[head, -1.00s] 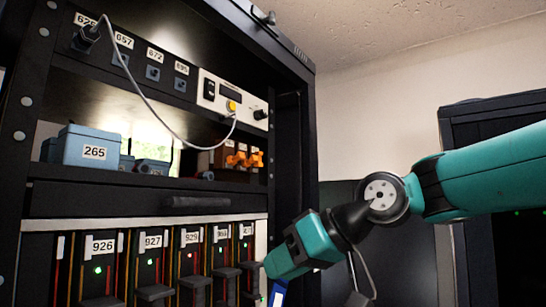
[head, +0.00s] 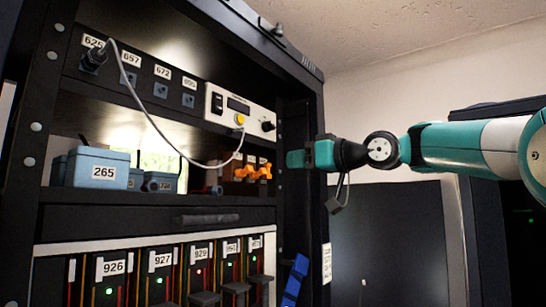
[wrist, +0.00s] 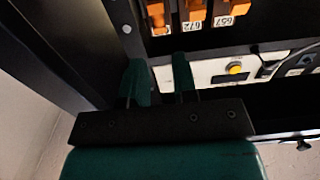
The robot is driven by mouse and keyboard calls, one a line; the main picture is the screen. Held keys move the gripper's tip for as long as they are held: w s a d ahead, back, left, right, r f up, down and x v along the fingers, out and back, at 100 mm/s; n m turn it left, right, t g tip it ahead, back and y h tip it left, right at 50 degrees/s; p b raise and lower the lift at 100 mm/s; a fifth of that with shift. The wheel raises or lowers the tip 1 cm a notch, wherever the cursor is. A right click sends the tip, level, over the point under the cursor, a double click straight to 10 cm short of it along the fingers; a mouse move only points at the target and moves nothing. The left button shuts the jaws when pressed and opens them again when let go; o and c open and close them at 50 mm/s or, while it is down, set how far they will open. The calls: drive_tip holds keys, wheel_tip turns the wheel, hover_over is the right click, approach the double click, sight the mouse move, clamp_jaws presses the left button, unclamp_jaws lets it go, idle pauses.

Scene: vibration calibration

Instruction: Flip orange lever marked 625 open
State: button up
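Orange levers (head: 258,172) sit on the right side of the middle rack shelf in the head view; their small labels are too small to read there. In the wrist view, one orange lever (wrist: 195,14) stands by label 672 and another orange lever (wrist: 232,8) by label 657. I cannot make out a lever marked 625; the readable 625 label (head: 93,42) is above a plugged socket on the upper panel. My gripper (wrist: 160,82) has its two dark green fingers apart with nothing between them. In the head view it is right of the levers, at the rack's right post.
A white panel (head: 239,109) with a yellow button sits above the levers. A grey cable (head: 150,118) droops across the shelf opening. Blue box 265 (head: 98,168) stands at the shelf's left. Drive bays (head: 158,270) fill the lower rack. The rack's right post (head: 303,200) is beside my gripper.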

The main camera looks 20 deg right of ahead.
sight(269, 165)
drive_tip(key=p+x, duration=0.2)
drive_tip(key=x, duration=0.5)
drive_tip(key=shift+w+a+p, duration=0.15)
drive_tip(key=shift+p, duration=0.2)
clamp_jaws()
